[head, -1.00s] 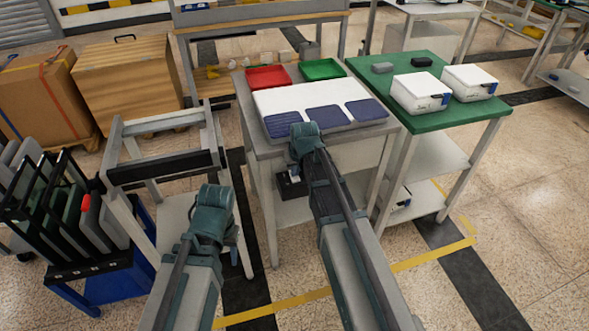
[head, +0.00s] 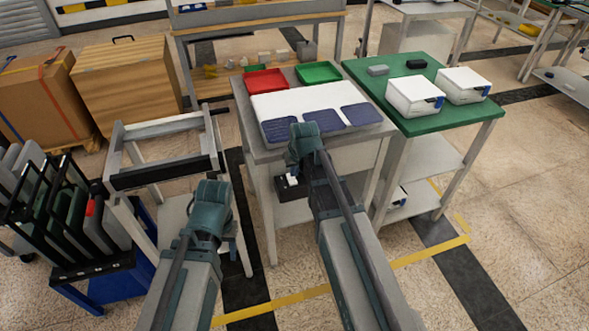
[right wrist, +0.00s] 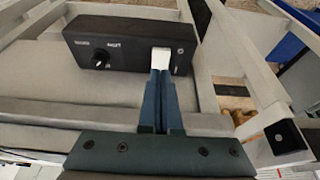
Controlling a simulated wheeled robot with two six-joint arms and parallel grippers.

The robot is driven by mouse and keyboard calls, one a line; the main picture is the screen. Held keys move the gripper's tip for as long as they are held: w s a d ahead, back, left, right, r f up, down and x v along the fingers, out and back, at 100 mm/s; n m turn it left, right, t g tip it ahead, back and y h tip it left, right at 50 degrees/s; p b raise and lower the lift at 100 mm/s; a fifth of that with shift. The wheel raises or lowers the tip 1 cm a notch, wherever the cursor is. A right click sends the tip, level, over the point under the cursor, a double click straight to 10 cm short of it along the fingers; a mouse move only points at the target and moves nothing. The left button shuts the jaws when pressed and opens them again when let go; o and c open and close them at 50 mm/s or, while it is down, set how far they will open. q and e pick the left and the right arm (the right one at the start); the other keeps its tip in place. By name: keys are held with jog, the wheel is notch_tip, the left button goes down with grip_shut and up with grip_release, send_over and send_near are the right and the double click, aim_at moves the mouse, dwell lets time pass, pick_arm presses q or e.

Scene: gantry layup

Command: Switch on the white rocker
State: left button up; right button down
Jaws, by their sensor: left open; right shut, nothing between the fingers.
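The white rocker (right wrist: 160,58) sits at the right end of a black control box (right wrist: 125,42), which also carries a round black knob (right wrist: 100,58). My right gripper (right wrist: 160,80) is shut and empty. In the right wrist view its fingertips are right at the lower edge of the rocker and hide part of it; I cannot tell whether they touch. In the head view the black box (head: 291,186) shows below the table top, beside my right forearm. My left gripper (head: 212,205) is over the pale stand at left, apart from the box; its fingers are mostly hidden.
The grey table (head: 245,120) above the box carries a red tray (head: 266,80), a green tray (head: 318,72) and blue pads. A green-topped table (head: 440,120) with white boxes stands at right. A rack of panels (head: 70,210) stands at left. Floor is clear at lower right.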

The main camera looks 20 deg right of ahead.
jog(key=p+v, duration=0.7)
jog(key=v, duration=0.2)
jog(key=shift+s+r+p, duration=0.2)
jog(key=shift+s+p, duration=0.1)
jog(key=shift+p, duration=0.1)
jog(key=shift+w+a+r+t, duration=0.15)
jog(key=shift+w+t, duration=0.15)
jog(key=shift+w, duration=0.25)
